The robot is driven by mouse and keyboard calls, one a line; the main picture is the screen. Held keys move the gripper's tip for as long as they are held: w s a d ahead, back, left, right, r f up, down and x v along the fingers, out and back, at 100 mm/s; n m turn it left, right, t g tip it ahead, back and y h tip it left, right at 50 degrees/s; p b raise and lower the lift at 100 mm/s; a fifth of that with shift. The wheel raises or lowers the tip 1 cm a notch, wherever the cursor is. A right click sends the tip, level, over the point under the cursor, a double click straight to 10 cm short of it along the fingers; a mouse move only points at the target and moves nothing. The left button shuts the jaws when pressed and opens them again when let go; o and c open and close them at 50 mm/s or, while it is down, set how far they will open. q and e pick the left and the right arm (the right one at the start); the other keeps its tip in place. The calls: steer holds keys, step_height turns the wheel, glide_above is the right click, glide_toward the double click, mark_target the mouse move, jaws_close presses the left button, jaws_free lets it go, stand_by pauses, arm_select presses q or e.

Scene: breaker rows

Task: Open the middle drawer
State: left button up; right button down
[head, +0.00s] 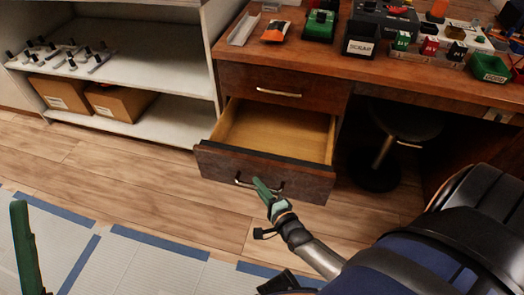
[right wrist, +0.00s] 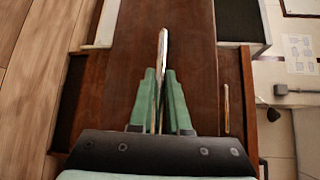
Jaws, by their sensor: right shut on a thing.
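The middle drawer (head: 262,172) of the brown desk is pulled well out and looks empty, with a pale wood interior. Its dark front also shows in the right wrist view (right wrist: 190,60). My right gripper (head: 257,184) is at this drawer's metal handle. In the right wrist view its green fingers (right wrist: 160,75) are shut on the handle (right wrist: 162,45), one on each side. Part of the handle is hidden by the fingers. Of my left gripper, a green finger (head: 22,240) shows at the lower left, away from the desk.
The top drawer (head: 282,82) is shut above the open one. A stool (head: 405,125) stands under the desk to the right. A white shelf (head: 140,122) with cardboard boxes stands to the left. The desktop holds bins and tools. The floor in front is clear.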

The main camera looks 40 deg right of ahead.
arm_select(q)
steer(key=shift+w+a+f+n+y, duration=0.15)
steer(key=shift+w+f+n+y, duration=1)
steer(key=shift+f+y, duration=0.3)
arm_select(e)
steer(key=shift+s+a, duration=0.45)
steer(key=shift+a, duration=0.1)
steer(key=c, duration=0.9)
jaws_free()
arm_select(q)
steer(key=shift+r, duration=0.1)
steer(key=shift+s, duration=0.15)
arm_select(e)
steer(key=shift+s, duration=0.15)
